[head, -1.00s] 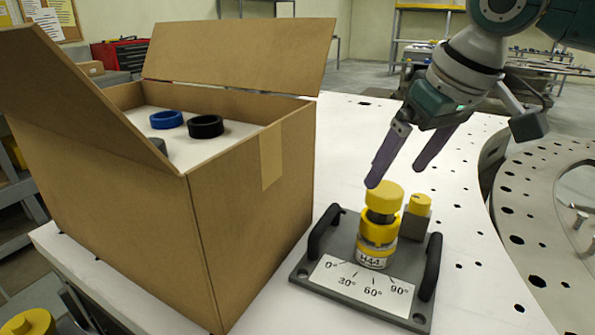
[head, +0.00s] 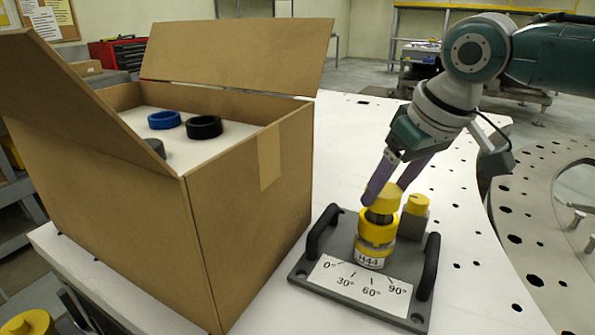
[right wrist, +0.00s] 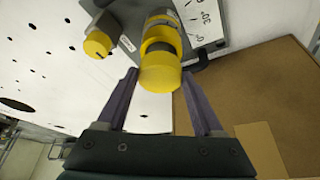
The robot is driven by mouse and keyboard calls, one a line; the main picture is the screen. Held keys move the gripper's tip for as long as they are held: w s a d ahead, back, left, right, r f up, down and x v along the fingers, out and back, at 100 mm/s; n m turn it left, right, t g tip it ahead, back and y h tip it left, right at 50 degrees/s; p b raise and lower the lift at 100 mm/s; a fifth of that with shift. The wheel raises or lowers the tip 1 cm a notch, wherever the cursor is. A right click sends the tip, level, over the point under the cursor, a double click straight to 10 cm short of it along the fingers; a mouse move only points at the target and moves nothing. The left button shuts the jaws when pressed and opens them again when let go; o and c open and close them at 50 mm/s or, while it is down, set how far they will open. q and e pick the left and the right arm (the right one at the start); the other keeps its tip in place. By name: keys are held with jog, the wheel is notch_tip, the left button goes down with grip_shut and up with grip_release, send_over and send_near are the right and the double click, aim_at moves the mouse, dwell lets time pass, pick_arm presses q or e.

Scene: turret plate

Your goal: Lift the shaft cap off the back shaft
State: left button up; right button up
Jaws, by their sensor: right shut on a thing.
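The yellow shaft cap (head: 388,201) sits on top of the upright stack on the grey turret plate (head: 312,267). A dark shaft section shows under the cap, above a yellow collar (head: 376,234) and a white label marked H44. My right gripper (head: 386,194) is shut on the cap, one purple finger on each side. The right wrist view shows the cap (right wrist: 160,77) between the fingertips (right wrist: 159,76); contact is hard to see there. The cap is upright and appears still seated. My left gripper is not in view.
A grey block with a smaller yellow knob (head: 417,203) stands close behind the stack. Black handles (head: 428,266) flank the plate. An open cardboard box (head: 245,220) with blue and black rings stands at left. The white table is clear behind the plate.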

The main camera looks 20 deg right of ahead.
jog(key=c, duration=0.5)
jog(key=shift+r, duration=0.1)
jog(key=shift+c, duration=0.2)
